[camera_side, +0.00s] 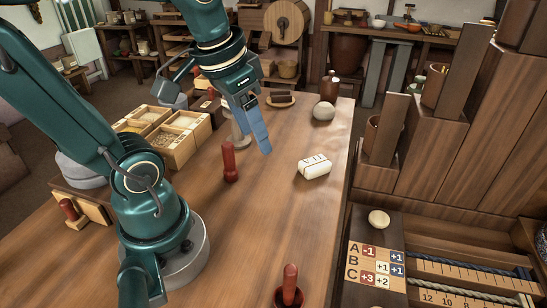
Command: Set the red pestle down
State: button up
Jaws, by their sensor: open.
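A red pestle (230,161) stands upright on the wooden table (225,225), near the middle. A second red, pestle-like piece (290,285) stands at the front edge of the picture, its lower end in a dark round base. A third dark red one (68,209) sits at the far left in a small wooden stand. My gripper (262,149) points down with blue fingers, above and to the right of the middle pestle and apart from it. It is open, with nothing visible in it. One finger mostly hides the other.
A wooden tray with compartments of grain (172,148) lies to the left. A cream marked block (314,167) is to the right. A rounded stone (324,111) and a brown jug (329,87) stand behind. A score board (376,262) is at right. The table's middle front is clear.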

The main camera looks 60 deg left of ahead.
jog(key=d, duration=0.1)
jog(key=s+d+f+t, duration=0.1)
jog(key=d, duration=0.1)
jog(key=s+d+m+t+h, duration=0.1)
jog(key=d, duration=0.1)
jog(key=shift+d+f, duration=0.15)
